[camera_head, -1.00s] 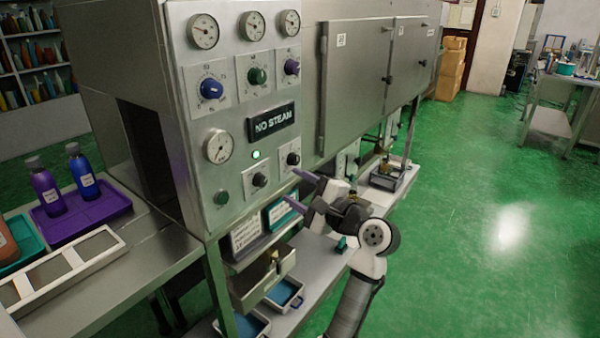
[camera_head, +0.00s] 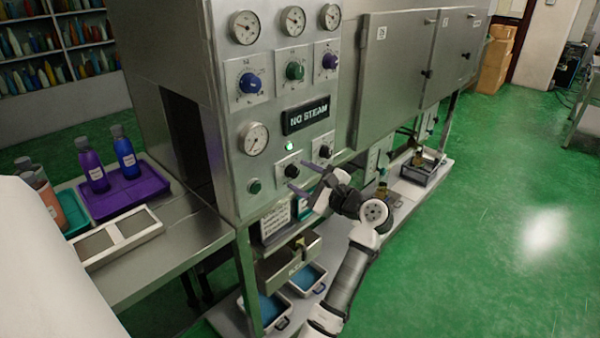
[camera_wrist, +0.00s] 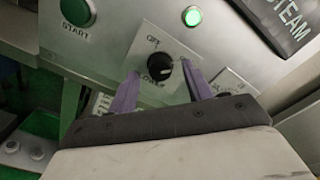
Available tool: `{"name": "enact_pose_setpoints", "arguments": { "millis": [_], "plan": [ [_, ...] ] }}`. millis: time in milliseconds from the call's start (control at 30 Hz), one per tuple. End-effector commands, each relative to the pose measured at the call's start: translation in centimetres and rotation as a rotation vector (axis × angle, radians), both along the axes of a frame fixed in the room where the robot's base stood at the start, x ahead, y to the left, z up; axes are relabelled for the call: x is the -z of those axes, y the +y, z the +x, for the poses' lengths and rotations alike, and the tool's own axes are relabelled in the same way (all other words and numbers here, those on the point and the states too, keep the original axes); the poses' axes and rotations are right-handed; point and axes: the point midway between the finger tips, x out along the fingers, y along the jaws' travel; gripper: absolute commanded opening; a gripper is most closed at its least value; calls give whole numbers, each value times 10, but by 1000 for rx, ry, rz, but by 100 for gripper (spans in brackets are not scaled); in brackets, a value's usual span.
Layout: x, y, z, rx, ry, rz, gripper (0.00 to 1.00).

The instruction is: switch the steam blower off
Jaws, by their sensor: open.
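Two black knobs sit low on the steel control panel, a left one (camera_head: 292,171) and a right one (camera_head: 325,151). My gripper (camera_head: 304,178) is open in front of the left knob. In the wrist view this black knob (camera_wrist: 160,67) lies between my two purple fingers (camera_wrist: 158,84), on a pale plate. "OFF" shows at the plate's upper left; the rest of its lettering is too small to read surely. I cannot tell whether a finger touches the knob. The right knob's plate (camera_wrist: 232,84) is partly hidden by a finger and the gripper body.
A green START button (camera_wrist: 77,11) is left of the knob. A lit green lamp (camera_wrist: 192,16) is above, near a "NO STEAM" sign (camera_head: 307,117). Gauges and coloured knobs fill the upper panel. Trays and a lettered card (camera_head: 275,218) are below. Green floor is free at right.

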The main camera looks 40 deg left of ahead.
Motion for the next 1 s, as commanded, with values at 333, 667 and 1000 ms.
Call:
{"name": "enact_pose_setpoints", "arguments": {
  "millis": [333,667,1000],
  "plan": [
    [1,14,1,1,0,-1,50],
    [1,13,1,1,0,-1,23],
    [2,13,1,1,-13,-3,6]
  ]
}}
